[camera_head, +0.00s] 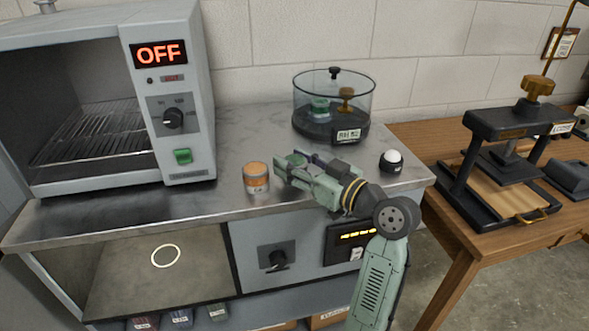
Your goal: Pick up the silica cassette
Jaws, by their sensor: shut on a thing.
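The silica cassette, by its look the small orange cylinder (257,180) with a pale label, is upright at the front middle of the metal bench. My gripper (277,171) comes in from the right, low over the bench, and its fingertips are at the cassette's right side. The jaws are shut on it, though the exact contact is hard to see at this size. I cannot tell whether the cassette's base touches the bench top.
A glass vessel (332,100) with a dark base and knobbed lid stands behind my gripper, with small items inside. A white-topped black item (391,161) is to the right. An open oven (175,90) reading OFF stands left. A press (507,140) is on the wooden table (455,255).

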